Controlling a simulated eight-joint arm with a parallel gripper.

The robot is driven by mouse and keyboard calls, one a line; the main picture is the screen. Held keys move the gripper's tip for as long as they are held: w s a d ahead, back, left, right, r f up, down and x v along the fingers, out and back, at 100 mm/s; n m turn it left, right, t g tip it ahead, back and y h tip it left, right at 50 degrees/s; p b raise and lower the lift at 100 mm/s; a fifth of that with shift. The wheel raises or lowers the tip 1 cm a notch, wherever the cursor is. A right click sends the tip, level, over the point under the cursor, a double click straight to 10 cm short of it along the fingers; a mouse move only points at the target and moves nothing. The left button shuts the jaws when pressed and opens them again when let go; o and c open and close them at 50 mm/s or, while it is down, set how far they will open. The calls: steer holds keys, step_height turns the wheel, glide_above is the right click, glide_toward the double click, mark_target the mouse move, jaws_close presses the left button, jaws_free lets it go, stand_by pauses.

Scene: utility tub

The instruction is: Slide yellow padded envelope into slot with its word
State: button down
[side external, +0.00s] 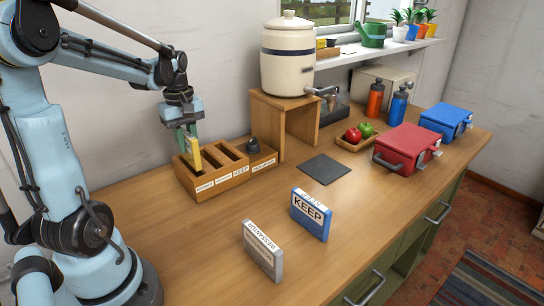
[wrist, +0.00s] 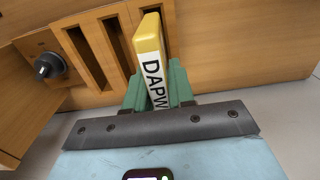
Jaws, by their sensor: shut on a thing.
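My gripper (side external: 187,134) is shut on the yellow padded envelope (side external: 194,154) and holds it upright over the left end of the wooden slotted box (side external: 213,184). In the wrist view the envelope (wrist: 150,42) sits between the green fingers and bears a white label starting "DAPW"; the rest is hidden. Its far end overlaps the slot at that end of the box; I cannot tell how far it is inside. Two other slots (wrist: 85,56) beside it look empty. The box's front has small word labels; one reads "KEEP" and the leftmost is too small to read.
A blue "KEEP" block (side external: 311,215) and a grey labelled block (side external: 262,250) stand on the counter in front. A dark knob (side external: 252,145) is at the box's right end. A wooden stand (side external: 297,135) with a crock is behind. A dark mat (side external: 324,169) lies to the right.

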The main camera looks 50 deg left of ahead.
mark_target(189, 155)
steer(key=shift+f, duration=2.05)
stand_by(1.1)
steer(key=shift+r, duration=2.05)
steer(key=shift+f, duration=2.1)
stand_by(0.6)
